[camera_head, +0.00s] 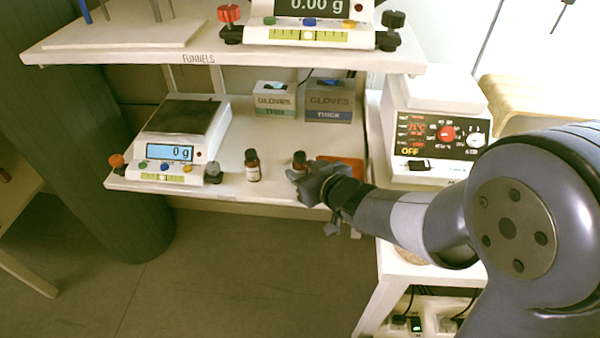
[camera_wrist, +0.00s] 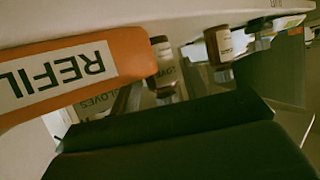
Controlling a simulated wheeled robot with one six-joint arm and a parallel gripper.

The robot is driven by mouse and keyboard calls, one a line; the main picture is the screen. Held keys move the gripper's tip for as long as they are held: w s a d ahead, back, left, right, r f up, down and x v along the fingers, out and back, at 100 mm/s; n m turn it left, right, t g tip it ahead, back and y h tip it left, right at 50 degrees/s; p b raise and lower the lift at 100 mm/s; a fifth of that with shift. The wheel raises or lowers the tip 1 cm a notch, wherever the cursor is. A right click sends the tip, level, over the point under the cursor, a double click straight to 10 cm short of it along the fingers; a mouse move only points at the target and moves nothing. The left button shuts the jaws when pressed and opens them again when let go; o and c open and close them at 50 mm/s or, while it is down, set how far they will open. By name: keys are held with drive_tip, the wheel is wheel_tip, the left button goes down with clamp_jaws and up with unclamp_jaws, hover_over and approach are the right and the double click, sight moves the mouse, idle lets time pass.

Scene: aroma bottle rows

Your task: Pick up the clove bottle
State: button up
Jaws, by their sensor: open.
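Two small brown bottles with white labels and dark caps stand upright on the lower shelf. In the head view the left bottle (camera_head: 252,166) stands clear, and the right bottle (camera_head: 299,159) is partly hidden behind my gripper (camera_head: 308,182). In the wrist view, which is turned upside down, a brown bottle (camera_wrist: 162,62) shows beside the orange refill piece, and another brown bottle (camera_wrist: 221,45) shows further right. My gripper is open at the shelf's front edge, close to the right bottle, holding nothing.
An orange piece marked REFIL (camera_wrist: 75,75) lies right of the bottles; the head view shows it partly behind my wrist (camera_head: 345,166). A scale (camera_head: 180,135) stands left, glove boxes (camera_head: 275,99) behind, a hotplate device (camera_head: 435,135) right. The upper shelf (camera_head: 130,52) overhangs.

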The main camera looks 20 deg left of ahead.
sight(303, 167)
drive_tip(key=shift+w+a+f, duration=0.1)
drive_tip(key=shift+w+a, duration=0.05)
drive_tip(key=shift+a, duration=0.1)
drive_tip(key=shift+c, duration=0.4)
drive_tip(key=c, duration=0.7)
wheel_tip(303, 167, up, 10)
drive_tip(key=p, duration=0.6)
